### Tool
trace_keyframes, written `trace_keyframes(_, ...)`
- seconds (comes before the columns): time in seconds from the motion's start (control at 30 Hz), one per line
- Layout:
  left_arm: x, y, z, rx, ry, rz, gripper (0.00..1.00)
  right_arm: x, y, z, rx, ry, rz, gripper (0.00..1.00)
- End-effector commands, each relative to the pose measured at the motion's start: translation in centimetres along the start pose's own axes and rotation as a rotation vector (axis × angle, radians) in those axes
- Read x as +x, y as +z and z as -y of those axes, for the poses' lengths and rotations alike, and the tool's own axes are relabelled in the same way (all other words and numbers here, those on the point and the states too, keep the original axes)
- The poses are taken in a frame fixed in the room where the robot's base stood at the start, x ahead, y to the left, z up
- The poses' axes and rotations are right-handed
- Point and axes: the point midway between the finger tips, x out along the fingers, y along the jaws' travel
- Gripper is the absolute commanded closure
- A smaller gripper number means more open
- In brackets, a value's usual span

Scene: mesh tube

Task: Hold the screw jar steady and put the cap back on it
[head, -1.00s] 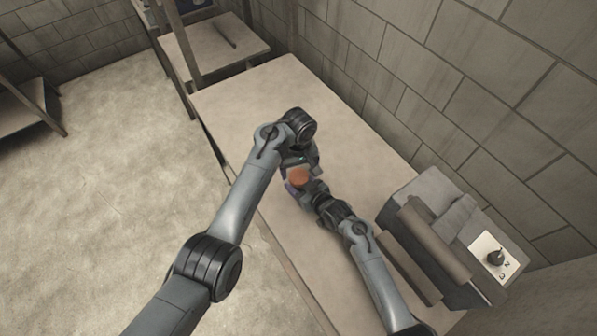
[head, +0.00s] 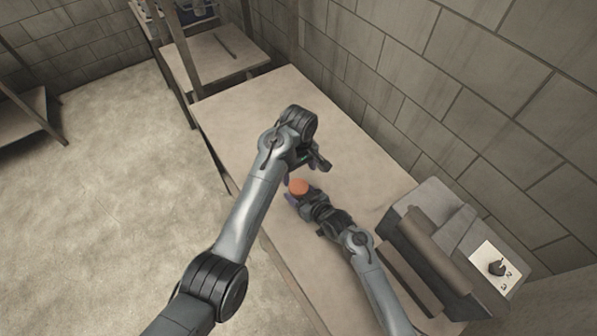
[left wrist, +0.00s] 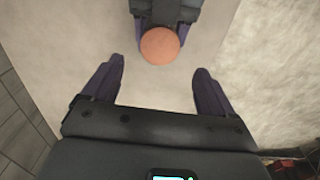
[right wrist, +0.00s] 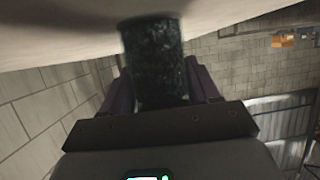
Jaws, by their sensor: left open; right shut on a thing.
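The orange round cap (head: 298,187) sits at the top of the jar in the head view, and it also shows as a disc in the left wrist view (left wrist: 160,45). The dark, speckled jar (right wrist: 155,62) stands between my right gripper's fingers (right wrist: 155,90). My right gripper (head: 299,198) is shut on the jar. My left gripper (left wrist: 158,85) is open and empty, its fingers pointing toward the cap but apart from it. I cannot tell how tightly the cap is seated, as the join is hidden.
The pale table (head: 260,110) is mostly clear around the grippers. A smaller table (head: 215,60) is at the back left.

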Motion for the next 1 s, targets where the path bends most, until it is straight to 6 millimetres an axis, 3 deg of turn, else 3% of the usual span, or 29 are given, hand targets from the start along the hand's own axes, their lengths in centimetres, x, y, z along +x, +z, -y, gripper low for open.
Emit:
trace_keyframes(0.43, 0.8, 0.0, 0.0, 0.0, -0.002, 0.0, 0.13, 0.0, 0.0, 0.0, 0.0, 0.0, 0.0, 1.0)
trace_keyframes(1.0, 7.2, 0.0, 0.0, 0.0, -0.002, -0.001, 0.13, 0.0, 0.0, 0.0, 0.0, 0.0, 0.0, 1.0)
